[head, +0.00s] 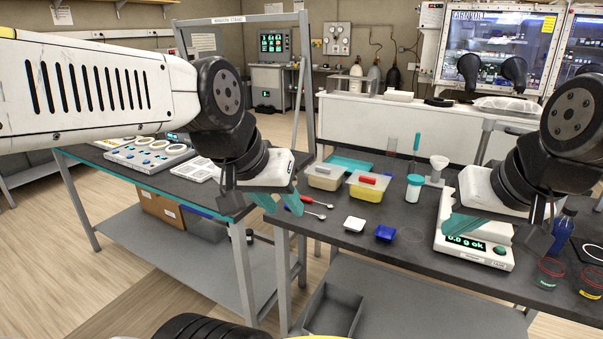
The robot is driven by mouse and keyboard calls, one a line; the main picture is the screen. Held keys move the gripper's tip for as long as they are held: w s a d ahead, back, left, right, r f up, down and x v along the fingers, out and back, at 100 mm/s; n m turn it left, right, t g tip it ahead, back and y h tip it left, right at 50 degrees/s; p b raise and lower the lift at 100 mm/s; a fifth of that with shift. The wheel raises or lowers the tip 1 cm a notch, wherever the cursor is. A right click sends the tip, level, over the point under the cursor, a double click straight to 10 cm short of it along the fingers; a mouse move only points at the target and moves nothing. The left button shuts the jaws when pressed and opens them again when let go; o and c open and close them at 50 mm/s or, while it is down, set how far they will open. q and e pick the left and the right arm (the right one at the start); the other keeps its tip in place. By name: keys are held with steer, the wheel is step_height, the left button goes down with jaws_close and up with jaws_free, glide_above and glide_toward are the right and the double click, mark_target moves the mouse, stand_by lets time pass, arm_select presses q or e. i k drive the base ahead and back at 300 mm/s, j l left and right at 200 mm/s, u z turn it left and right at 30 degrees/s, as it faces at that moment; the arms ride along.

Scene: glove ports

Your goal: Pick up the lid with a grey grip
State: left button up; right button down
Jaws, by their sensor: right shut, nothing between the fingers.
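A tub with beige contents (323,179) stands on the dark bench under a pale lid; its grip colour is too small to tell. Beside it, a tub with yellow contents (366,193) has a clear lid with a red grip (367,180). I cannot clearly make out a grey grip on any lid. My left gripper (279,206) is open and empty, left of the tubs, with its teal fingers apart near the bench's left end.
A scale (473,248) reads 0.0 g. A white dish (354,224), a blue dish (386,233) and spoons (314,213) lie before the tubs. Cups (549,270) are at far right.

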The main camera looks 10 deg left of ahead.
mark_target(323, 170)
steer(key=u, duration=0.3)
steer(key=i+u, duration=0.4)
steer(key=i+l+u, duration=0.2)
steer(key=i+u, duration=0.2)
steer(key=i, duration=0.15)
